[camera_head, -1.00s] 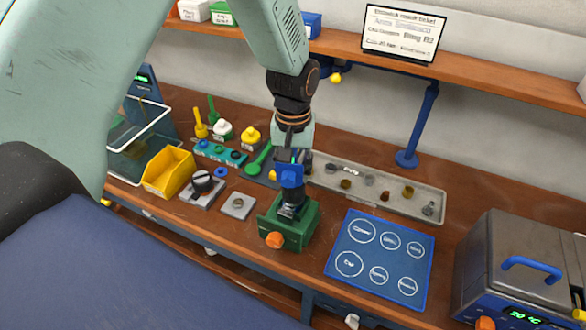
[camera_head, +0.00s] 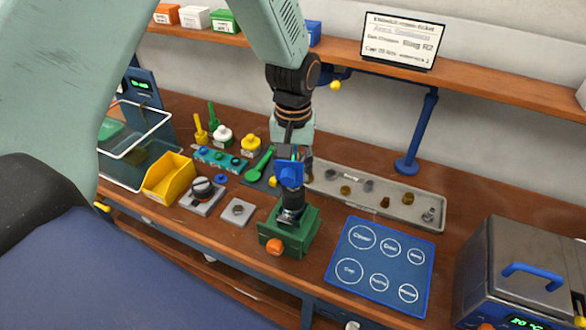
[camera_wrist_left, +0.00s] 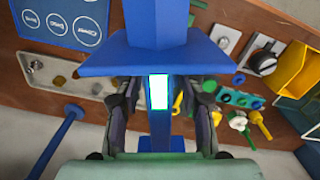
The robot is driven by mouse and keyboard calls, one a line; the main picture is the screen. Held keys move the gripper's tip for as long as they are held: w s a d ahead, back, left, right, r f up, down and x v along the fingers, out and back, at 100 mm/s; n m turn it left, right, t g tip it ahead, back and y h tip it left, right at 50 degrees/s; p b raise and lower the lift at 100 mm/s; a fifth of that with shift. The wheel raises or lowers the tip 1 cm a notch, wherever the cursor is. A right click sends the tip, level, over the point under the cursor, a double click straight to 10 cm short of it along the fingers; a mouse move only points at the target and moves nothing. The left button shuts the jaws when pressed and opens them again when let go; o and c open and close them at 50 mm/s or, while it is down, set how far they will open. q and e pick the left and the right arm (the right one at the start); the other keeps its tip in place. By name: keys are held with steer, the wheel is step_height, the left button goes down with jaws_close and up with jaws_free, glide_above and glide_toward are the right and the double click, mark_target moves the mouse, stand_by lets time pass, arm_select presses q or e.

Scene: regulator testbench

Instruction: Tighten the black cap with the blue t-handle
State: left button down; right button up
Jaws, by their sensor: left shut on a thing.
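The blue t-handle (camera_head: 289,172) stands upright over the green vise (camera_head: 289,232), and it fills the middle of the left wrist view (camera_wrist_left: 158,50). My left gripper (camera_head: 291,152) comes down from above and is shut on the t-handle, with a finger on each side of it in the wrist view. The black cap (camera_head: 291,208) sits in the vise directly under the t-handle. I cannot tell how fully the tool sits on the cap. The vise has an orange knob (camera_head: 274,247) at its front. My right gripper is not in view.
A blue mat (camera_head: 337,283) with labelled circles lies right of the vise. Behind are a grey parts tray (camera_head: 330,187) and a green tool (camera_head: 262,160). A yellow bin (camera_head: 168,178) and small plates stand left. A grey machine (camera_head: 510,265) is far right.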

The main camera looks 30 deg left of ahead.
arm_select(q)
steer(key=shift+r, duration=0.2)
steer(key=shift+r, duration=2.4)
